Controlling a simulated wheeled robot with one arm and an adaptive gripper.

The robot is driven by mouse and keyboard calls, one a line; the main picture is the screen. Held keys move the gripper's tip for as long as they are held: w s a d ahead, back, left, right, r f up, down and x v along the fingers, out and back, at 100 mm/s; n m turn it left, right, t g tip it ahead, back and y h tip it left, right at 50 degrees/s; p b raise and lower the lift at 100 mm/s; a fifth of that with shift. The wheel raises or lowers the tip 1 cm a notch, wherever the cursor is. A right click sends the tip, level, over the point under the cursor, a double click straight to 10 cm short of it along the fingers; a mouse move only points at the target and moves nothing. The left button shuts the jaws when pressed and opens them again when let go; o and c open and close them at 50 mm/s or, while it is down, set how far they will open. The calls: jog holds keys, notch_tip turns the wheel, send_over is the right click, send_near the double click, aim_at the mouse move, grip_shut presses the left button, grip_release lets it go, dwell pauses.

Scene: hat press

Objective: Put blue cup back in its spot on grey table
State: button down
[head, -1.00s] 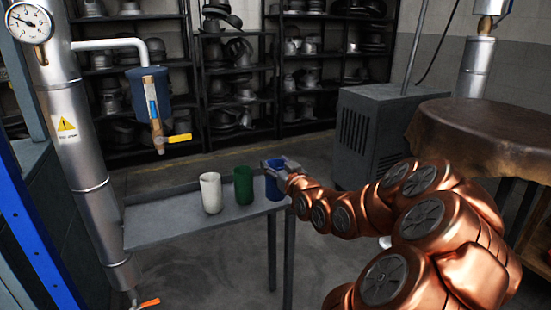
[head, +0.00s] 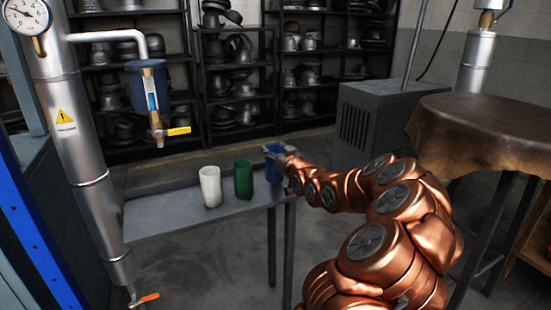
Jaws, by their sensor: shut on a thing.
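The blue cup (head: 272,171) is upright at the right end of the grey table (head: 160,222). My gripper (head: 277,152) is shut on the blue cup near its rim, reaching in from the right. The gripper hides part of the cup's upper right side. I cannot tell whether the cup's base touches the table top or hangs just above it. A green cup (head: 243,180) stands on the table left of the blue cup, with a small gap between them. A white cup (head: 210,187) stands further left.
A steam pipe (head: 80,160) with a gauge rises left of the table. A blue cylinder (head: 148,92) with a yellow-handled valve hangs above the table's back. A grey cabinet (head: 370,125) and a round leather-covered table (head: 485,125) stand to the right.

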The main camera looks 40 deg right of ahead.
jog(key=shift+f, duration=1.25)
jog(key=shift+f+b, duration=0.25)
jog(key=shift+b, duration=0.15)
jog(key=shift+c, duration=1.6)
grip_release()
jog(key=shift+r, duration=0.1)
jog(key=shift+r, duration=0.2)
jog(key=shift+s+a+f, duration=0.1)
jog(key=shift+s+a, duration=0.15)
jog(key=shift+s, duration=0.4)
jog(key=p+v, duration=0.1)
jog(key=v, duration=0.9)
jog(key=shift+s, duration=0.25)
jog(key=shift+a, duration=0.15)
